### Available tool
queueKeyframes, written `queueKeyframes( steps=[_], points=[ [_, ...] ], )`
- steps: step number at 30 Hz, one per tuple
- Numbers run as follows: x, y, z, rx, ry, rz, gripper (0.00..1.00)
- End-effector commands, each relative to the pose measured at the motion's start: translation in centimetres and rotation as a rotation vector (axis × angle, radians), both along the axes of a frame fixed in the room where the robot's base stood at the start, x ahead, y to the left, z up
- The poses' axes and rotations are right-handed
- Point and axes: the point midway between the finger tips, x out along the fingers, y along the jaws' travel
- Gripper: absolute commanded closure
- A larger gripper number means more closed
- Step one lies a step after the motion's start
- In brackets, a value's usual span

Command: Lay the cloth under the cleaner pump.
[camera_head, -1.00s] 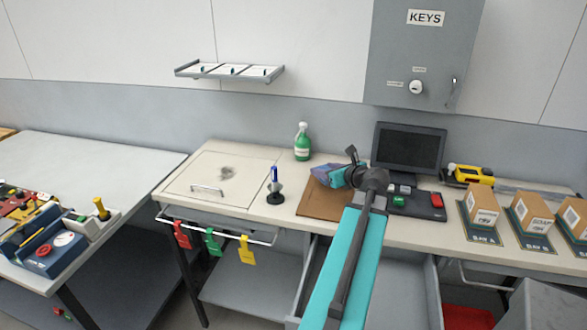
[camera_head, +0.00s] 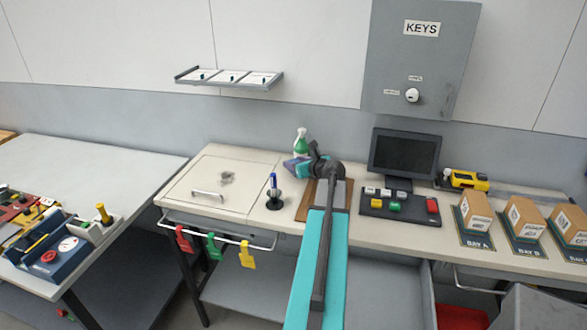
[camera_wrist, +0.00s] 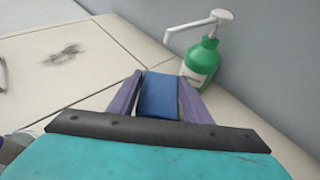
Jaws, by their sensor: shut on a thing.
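The cleaner pump (camera_head: 300,147) is a green bottle with a white pump top, upright at the back of the bench by the wall. My gripper (camera_wrist: 157,92), with purple fingers, is shut on the folded blue cloth (camera_wrist: 158,97). In the head view my gripper (camera_head: 298,167) is close in front of the bottle and covers its lower part. I cannot tell whether the cloth touches the bench.
A pen in a black stand (camera_head: 273,193) stands left of my arm. A brown board (camera_head: 304,209) lies under my arm. A monitor (camera_head: 405,153) and a button panel (camera_head: 400,207) are to the right. The hatch panel (camera_head: 205,185) with a dark smudge is left.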

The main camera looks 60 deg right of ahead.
Motion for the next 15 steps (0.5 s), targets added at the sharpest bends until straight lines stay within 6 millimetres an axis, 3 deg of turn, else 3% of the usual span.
queueKeyframes(
  steps=[9, 15],
  points=[
    [0.1, 0.0, 0.0, 0.0, 0.0, 0.001, 0.77],
    [1.5, -0.4, -0.1, 0.0, 0.0, 0.001, 0.77]
  ],
)
